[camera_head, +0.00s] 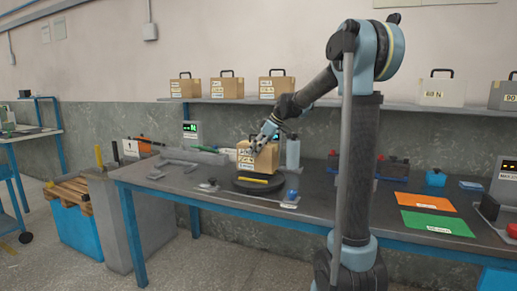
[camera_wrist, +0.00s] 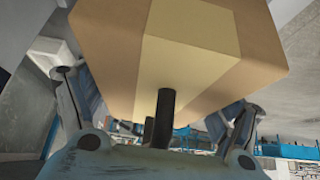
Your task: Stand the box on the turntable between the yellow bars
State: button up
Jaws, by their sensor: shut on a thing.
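A tan cardboard box (camera_head: 258,160) with pale labels is upright over the black turntable (camera_head: 243,188) on the workbench. My gripper (camera_head: 268,131) is shut on the box's dark handle from above. A yellow bar (camera_head: 262,181) shows at the turntable's front, just below the box; a second bar is not clearly visible and may be behind the box. I cannot tell whether the box touches the turntable. In the wrist view the box (camera_wrist: 200,50) fills the top, with its dark handle (camera_wrist: 165,108) between my fingers.
A bottle (camera_head: 293,152) stands close behind the box to the right. A small blue-topped item (camera_head: 292,196) lies right of the turntable. Similar boxes (camera_head: 226,87) stand on the shelf behind. Orange (camera_head: 425,202) and green (camera_head: 437,223) mats lie on the right of the bench.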

aim_at(268, 144)
jog(key=shift+f, duration=1.95)
jog(key=o, duration=2)
jog(key=v, duration=1.2)
jog(key=shift+s+d+f, duration=0.1)
jog(key=shift+s+d, duration=0.1)
jog(key=shift+s, duration=0.25)
jog(key=s+d+f+m+h, duration=0.2)
jog(key=s+d+f+m, duration=0.2)
jog(key=s, duration=0.8)
jog(key=s+d+f+m+h, duration=0.2)
jog(key=s+d+f+m, duration=0.3)
jog(key=s+f, duration=0.8)
jog(key=s+d+f+m+h, duration=0.2)
jog(key=s+d+f+m, duration=0.2)
jog(key=s+d+f, duration=0.4)
jog(key=shift+s+d+f+m, duration=0.15)
jog(key=shift+s+f, duration=0.1)
jog(key=shift+s, duration=0.55)
jog(key=shift+s+d+f+m, duration=0.1)
jog(key=shift+s+f, duration=0.1)
jog(key=shift+s, duration=0.6)
jog(key=shift+s+d+f+m, duration=0.15)
jog(key=shift+s+f, duration=0.1)
jog(key=shift+s, duration=0.55)
